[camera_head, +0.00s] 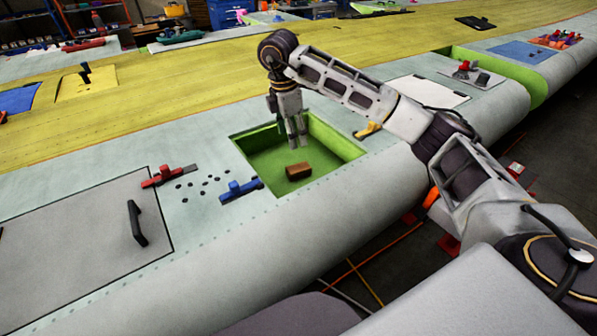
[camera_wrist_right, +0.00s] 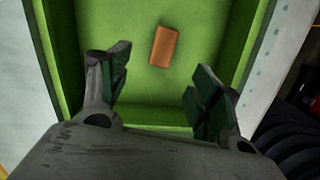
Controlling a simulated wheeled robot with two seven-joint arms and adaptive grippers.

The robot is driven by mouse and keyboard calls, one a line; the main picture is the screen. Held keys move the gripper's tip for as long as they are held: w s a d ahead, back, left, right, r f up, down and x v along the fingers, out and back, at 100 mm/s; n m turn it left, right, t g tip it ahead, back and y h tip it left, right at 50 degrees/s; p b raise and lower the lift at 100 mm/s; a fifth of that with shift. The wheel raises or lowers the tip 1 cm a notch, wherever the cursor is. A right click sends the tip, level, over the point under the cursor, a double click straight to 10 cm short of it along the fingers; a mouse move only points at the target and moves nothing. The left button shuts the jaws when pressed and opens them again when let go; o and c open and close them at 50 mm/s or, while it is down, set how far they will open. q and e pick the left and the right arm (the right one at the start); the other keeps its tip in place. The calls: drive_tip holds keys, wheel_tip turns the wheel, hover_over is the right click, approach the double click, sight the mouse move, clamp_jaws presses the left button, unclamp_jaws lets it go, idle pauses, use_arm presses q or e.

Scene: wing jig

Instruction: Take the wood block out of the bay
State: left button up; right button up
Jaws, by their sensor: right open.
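The wood block (camera_head: 299,171) is a small brown brick lying on the floor of the open green bay (camera_head: 262,181) in the wing. In the right wrist view the block (camera_wrist_right: 164,46) lies beyond my fingertips, apart from them, with the green bay wall (camera_wrist_right: 44,50) around it. My right gripper (camera_head: 297,142) points down over the bay, above and just behind the block. In the wrist view its two fingers (camera_wrist_right: 158,88) are spread wide with nothing between them. My left gripper does not show.
A blue clamp (camera_head: 240,190) sits at the bay's left edge and a yellow clamp (camera_head: 368,129) at its right. A red clamp (camera_head: 168,176) lies farther left, near a grey panel with a black handle (camera_head: 137,223). A white panel (camera_head: 428,91) lies to the right.

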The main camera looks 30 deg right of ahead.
sight(298, 166)
drive_tip(key=shift+f, duration=0.1)
idle(0.3)
drive_tip(key=f, duration=0.5)
drive_tip(key=d+f, duration=0.1)
drive_tip(key=f, duration=0.2)
drive_tip(key=shift+f+p, duration=0.15)
drive_tip(key=shift+p, duration=0.25)
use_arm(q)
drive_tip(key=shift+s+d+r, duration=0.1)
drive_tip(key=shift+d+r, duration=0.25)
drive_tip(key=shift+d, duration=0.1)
use_arm(e)
drive_tip(key=shift+f, duration=0.15)
